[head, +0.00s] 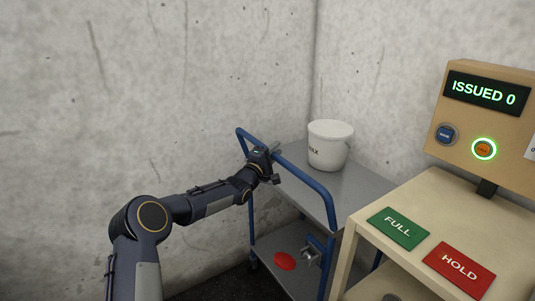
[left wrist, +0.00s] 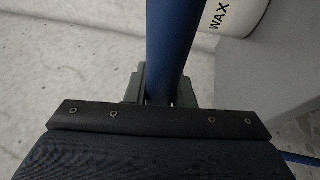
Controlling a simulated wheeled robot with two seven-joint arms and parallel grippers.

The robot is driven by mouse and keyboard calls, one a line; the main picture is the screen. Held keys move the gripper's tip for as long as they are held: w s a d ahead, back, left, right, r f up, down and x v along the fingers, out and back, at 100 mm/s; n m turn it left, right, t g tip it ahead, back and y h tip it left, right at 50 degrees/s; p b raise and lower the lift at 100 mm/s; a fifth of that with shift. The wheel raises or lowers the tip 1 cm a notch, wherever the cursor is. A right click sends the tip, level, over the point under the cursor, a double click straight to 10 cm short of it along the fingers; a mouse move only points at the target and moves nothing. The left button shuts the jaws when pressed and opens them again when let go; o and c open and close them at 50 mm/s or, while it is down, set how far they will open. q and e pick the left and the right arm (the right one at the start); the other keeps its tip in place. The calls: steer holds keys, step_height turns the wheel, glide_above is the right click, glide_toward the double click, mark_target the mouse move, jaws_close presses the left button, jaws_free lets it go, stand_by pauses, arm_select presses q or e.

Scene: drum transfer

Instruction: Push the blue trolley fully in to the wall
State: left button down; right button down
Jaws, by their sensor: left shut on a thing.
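The blue trolley has a blue tube handle (head: 304,180), a grey top shelf (head: 345,186) and a lower shelf. It stands in the corner, close to the concrete walls; any gap at its far end cannot be made out. My left gripper (head: 264,158) is shut on the blue handle bar, which also shows between the fingers in the left wrist view (left wrist: 168,45). A white bucket (head: 329,146) marked WAX stands upright on the top shelf, and part of it shows in the left wrist view (left wrist: 232,14). My right gripper is not in view.
A beige table (head: 440,205) stands right of the trolley, with a green FULL plate (head: 398,228) and a red HOLD plate (head: 459,268). A console (head: 488,120) on it reads ISSUED 0. A red disc (head: 285,261) lies on the trolley's lower shelf.

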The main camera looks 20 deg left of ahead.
arm_select(q)
steer(key=shift+w+d, duration=0.5)
steer(key=shift+w, duration=0.1)
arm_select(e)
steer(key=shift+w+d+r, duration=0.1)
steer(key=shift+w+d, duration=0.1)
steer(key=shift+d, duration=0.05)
arm_select(q)
steer(key=shift+r, duration=0.1)
steer(key=c, duration=1.7)
jaws_free()
steer(key=o, duration=0.4)
steer(key=shift+w+d, duration=0.2)
steer(key=shift+o, duration=0.2)
steer(key=shift+s, duration=0.1)
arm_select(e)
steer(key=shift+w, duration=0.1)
arm_select(q)
steer(key=shift+a, duration=0.1)
